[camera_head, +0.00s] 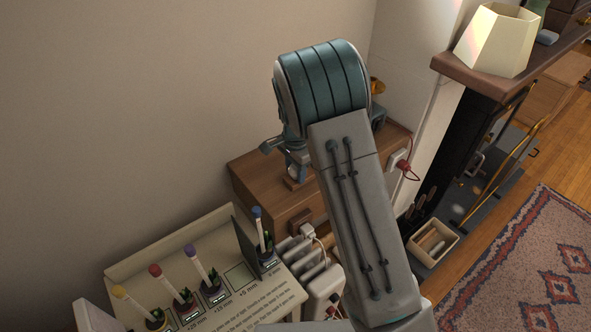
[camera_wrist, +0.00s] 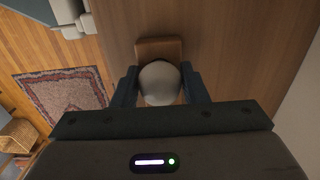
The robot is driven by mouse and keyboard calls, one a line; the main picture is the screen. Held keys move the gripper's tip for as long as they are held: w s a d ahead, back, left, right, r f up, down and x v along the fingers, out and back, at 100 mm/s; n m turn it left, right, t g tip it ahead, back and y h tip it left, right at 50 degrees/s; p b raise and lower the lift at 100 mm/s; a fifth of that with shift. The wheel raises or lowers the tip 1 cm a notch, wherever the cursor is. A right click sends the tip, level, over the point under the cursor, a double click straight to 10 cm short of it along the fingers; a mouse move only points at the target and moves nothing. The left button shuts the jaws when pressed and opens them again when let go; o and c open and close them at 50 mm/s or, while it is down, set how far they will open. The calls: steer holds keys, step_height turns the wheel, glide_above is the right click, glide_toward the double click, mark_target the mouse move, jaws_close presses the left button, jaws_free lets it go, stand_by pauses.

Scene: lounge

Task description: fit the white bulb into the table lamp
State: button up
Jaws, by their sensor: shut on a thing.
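The white bulb (camera_wrist: 160,84) shows in the wrist view as a pale round shape between the two dark blue fingers of my gripper (camera_wrist: 159,72). My gripper is shut on it. A small brown wooden block (camera_wrist: 158,47) lies just beyond the bulb, on the wooden cabinet top (camera_wrist: 220,40); I cannot tell whether it is the table lamp's base or whether the bulb touches it. My wrist hides the bulb there. A socket is not visible.
A cream lampshade (camera_head: 490,42) stands on the mantel (camera_head: 455,68) at the upper right. A board with several colour-capped sticks (camera_head: 165,275) stands at the lower left. A red plug (camera_head: 404,166) and cable are right of my arm. A crate (camera_head: 432,242) is on the floor.

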steer(key=shift+r+p, duration=1.8)
steer(key=shift+r, duration=0.8)
